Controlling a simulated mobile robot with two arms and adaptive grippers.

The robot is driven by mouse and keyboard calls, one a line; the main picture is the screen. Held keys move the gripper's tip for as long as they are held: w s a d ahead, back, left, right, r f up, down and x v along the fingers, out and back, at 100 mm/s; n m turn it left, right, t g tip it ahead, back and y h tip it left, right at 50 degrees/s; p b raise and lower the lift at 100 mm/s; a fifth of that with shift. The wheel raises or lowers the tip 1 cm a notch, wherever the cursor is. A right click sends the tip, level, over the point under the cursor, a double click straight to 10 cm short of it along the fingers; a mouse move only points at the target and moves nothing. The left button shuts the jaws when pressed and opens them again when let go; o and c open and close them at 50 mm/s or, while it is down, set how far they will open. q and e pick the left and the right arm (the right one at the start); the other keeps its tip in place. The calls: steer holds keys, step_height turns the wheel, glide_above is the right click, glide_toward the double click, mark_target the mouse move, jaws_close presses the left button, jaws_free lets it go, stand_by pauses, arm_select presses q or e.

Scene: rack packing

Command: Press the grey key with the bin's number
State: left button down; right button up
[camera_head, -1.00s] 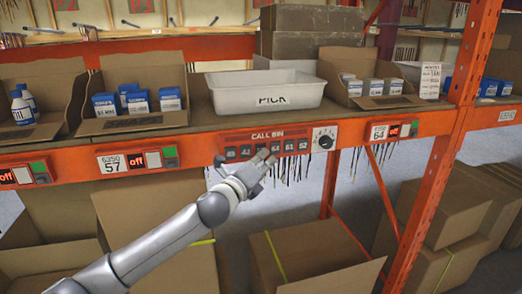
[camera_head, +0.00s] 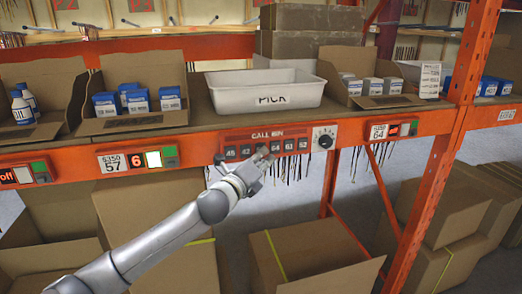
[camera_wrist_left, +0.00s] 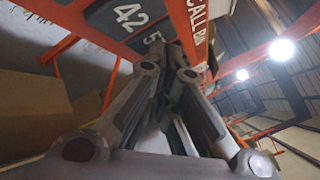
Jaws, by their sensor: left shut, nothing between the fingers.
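The orange CALL BIN panel (camera_head: 268,135) is on the front beam of the shelf, below the white tote. Its dark grey keys stand in a row; I read 42 (camera_head: 246,151), 61 (camera_head: 289,146) and 63 (camera_head: 303,144), and a left key (camera_head: 231,152) that looks like 45. My left gripper (camera_head: 264,158) is shut and empty, its tips at the middle of the row, covering the keys there. In the left wrist view the shut fingers (camera_wrist_left: 178,50) reach up to the panel beside key 42 (camera_wrist_left: 128,14) and a partly hidden key starting with 5. Contact cannot be told. My right gripper is out of view.
The white PICK tote (camera_head: 265,92) stands on the shelf above. A round dial (camera_head: 324,137) is right of the keys. Bin label 57 (camera_head: 110,163) has a display (camera_head: 137,161) reading 6; label 64 (camera_head: 378,132) is at right. Cardboard boxes (camera_head: 310,250) stand below.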

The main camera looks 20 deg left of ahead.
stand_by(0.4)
arm_select(q)
steer(key=shift+s+d, duration=0.4)
steer(key=shift+s, duration=0.3)
steer(key=shift+d, duration=0.1)
steer(key=shift+s+d+p, duration=0.25)
steer(key=shift+s+d, duration=0.2)
steer(key=shift+s, duration=0.25)
steer(key=shift+s+d+p, duration=0.25)
steer(key=shift+s+d, duration=0.15)
steer(key=shift+s, duration=0.25)
steer(key=shift+s+d+p, duration=0.25)
steer(key=shift+s+d, duration=0.2)
steer(key=shift+s, duration=0.25)
